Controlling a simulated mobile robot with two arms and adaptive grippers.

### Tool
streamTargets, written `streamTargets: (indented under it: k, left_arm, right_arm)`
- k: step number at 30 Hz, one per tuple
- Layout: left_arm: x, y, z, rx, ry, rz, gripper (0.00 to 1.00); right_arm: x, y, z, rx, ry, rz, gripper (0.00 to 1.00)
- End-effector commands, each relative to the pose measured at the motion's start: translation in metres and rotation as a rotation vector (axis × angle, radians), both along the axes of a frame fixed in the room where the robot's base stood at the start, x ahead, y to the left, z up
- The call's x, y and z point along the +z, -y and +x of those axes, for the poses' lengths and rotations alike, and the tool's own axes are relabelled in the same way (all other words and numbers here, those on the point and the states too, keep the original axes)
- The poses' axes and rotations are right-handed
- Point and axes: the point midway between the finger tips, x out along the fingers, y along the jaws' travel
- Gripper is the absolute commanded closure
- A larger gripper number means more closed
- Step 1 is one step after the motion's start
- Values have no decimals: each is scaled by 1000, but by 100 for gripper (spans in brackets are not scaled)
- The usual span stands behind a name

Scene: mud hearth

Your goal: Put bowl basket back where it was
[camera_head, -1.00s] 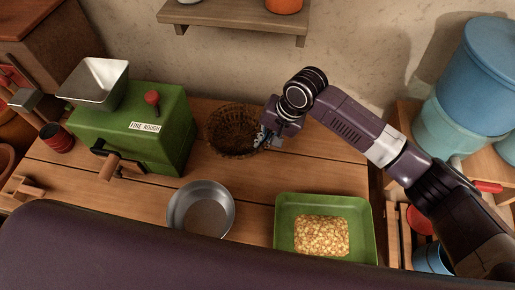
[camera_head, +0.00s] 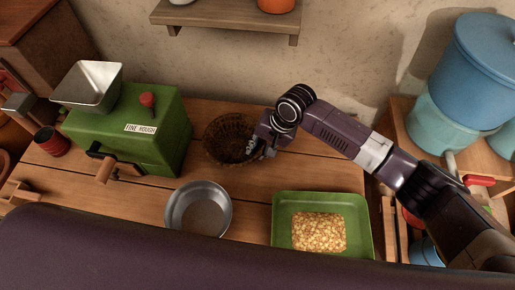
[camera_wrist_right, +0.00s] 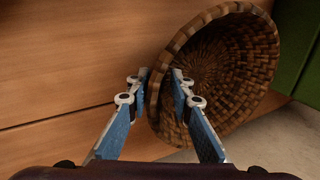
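The bowl basket (camera_head: 226,133), round, brown and woven, is near the back of the wooden table, right of the green mill. My right gripper (camera_head: 257,147) is at its right rim. In the right wrist view the basket (camera_wrist_right: 232,70) fills the upper right, its mouth facing the camera and looking empty. The fingers of my right gripper (camera_wrist_right: 160,80) straddle its rim, one inside and one outside, closed in on the wall. Whether its base touches the table I cannot tell. My left gripper is not in view.
A green mill (camera_head: 160,145) with a metal hopper stands left of the basket. A round metal pan (camera_head: 198,208) and a green tray (camera_head: 350,205) with yellow pieces are in front. A wooden shelf (camera_head: 225,15) hangs above. Bare table lies between basket and tray.

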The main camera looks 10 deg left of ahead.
Motion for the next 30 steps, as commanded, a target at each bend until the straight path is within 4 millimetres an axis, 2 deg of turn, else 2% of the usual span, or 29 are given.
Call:
streamTargets:
  k: [7, 11, 14, 24, 30]
  left_arm:
    - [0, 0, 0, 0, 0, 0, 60]
    - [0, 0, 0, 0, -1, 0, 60]
    - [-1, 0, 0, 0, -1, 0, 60]
    - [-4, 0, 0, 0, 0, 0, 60]
    - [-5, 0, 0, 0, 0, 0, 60]
  right_arm:
    - [1, 0, 0, 0, 1, 0, 78]
    - [8, 2, 1, -1, 2, 1, 78]
    - [23, 7, 0, 1, 3, 2, 78]
    - [89, 31, -4, 0, 3, 2, 78]
    - [112, 39, -5, -1, 2, 1, 78]
